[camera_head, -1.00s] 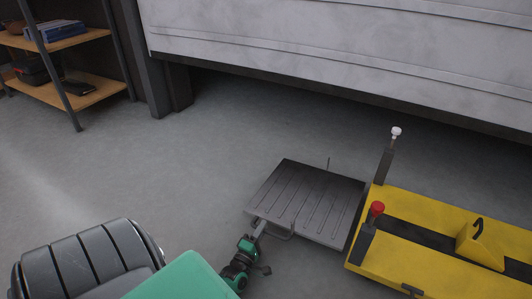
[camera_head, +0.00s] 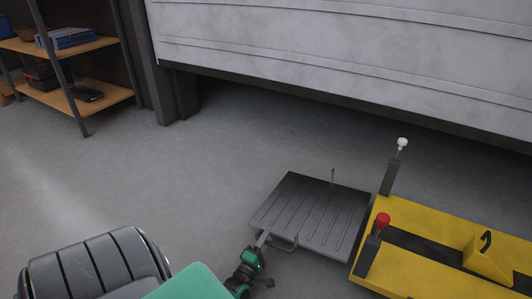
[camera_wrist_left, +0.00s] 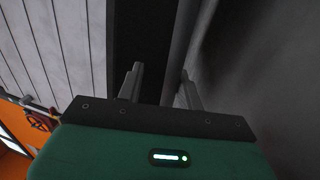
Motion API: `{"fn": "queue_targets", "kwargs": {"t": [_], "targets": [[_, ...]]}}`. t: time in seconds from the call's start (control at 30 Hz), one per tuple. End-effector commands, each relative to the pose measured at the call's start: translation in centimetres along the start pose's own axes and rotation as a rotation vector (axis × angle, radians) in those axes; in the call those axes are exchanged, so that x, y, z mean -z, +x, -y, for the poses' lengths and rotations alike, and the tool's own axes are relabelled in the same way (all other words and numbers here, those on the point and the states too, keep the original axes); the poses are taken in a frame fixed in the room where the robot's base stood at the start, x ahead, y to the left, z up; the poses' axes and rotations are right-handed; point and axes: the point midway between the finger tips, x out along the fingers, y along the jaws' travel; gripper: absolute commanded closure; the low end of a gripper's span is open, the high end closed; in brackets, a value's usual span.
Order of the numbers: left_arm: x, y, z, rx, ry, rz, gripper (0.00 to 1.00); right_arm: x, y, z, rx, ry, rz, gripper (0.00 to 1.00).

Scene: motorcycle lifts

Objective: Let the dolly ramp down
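The dolly ramp (camera_head: 314,212) is a grey ribbed plate at the end of the yellow dolly (camera_head: 420,281) in the head view. Its exact tilt is hard to tell. My left gripper (camera_head: 264,238) is at the ramp's near left corner, left of the handle. In the left wrist view, the fingers of the left gripper (camera_wrist_left: 160,82) stand apart with a dark gap between them and nothing visibly held. Whether they touch the ramp cannot be told. My right gripper is not in view.
A post with a white knob (camera_head: 402,143) and one with a red knob (camera_head: 383,220) rise from the dolly's ramp end. A yellow wedge (camera_head: 486,259) sits on the dolly. A large pale door (camera_head: 350,60) is behind. Shelves (camera_head: 75,96) stand at the back left. The floor left of the ramp is clear.

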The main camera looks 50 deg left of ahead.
Motion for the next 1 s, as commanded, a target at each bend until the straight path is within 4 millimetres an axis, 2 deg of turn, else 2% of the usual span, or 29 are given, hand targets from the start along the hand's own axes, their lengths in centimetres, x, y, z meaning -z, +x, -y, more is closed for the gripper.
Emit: {"fn": "queue_targets", "kwargs": {"t": [0.2, 0.43, 0.6, 1.0], "targets": [[-0.1, -3.6, -0.3, 0.005, 0.001, 0.000, 0.67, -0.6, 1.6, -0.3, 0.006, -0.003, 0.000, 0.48], [-0.1, -6.7, -0.1, 0.005, 0.000, 0.001, 0.67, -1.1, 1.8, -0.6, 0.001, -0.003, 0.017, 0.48], [-0.1, -7.3, 0.1, 0.004, 0.000, 0.001, 0.67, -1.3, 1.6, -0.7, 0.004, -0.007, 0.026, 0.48], [-0.1, -7.2, 0.1, 0.004, -0.001, 0.001, 0.67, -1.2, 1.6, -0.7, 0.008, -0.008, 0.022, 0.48]]}}
